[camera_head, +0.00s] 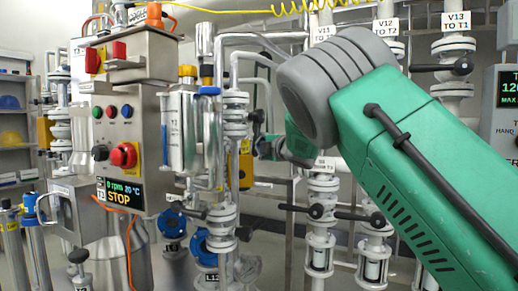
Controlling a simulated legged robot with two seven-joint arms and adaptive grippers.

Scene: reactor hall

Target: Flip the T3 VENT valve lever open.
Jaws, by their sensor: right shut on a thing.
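My right gripper (262,147) is small and dark, at the end of the green arm that comes in from the right. It is shut at a dark valve lever (257,118) beside the white flanged vertical pipe (235,115), right of the steel vessel. This appears to be the T3 VENT lever, but I cannot read its label. The fingers are small and partly lost against the dark lever, so the exact grip is unclear. The large grey joint and green forearm hide what lies behind them. My left gripper is not in view.
A steel control box (123,150) with buttons and a STOP display stands left. Blue-bodied valves (205,245) sit low in the middle. Black-handled valves (316,211) are below the arm. A V13 TO T1 valve (455,68) is upper right. Pipes crowd the space around the gripper.

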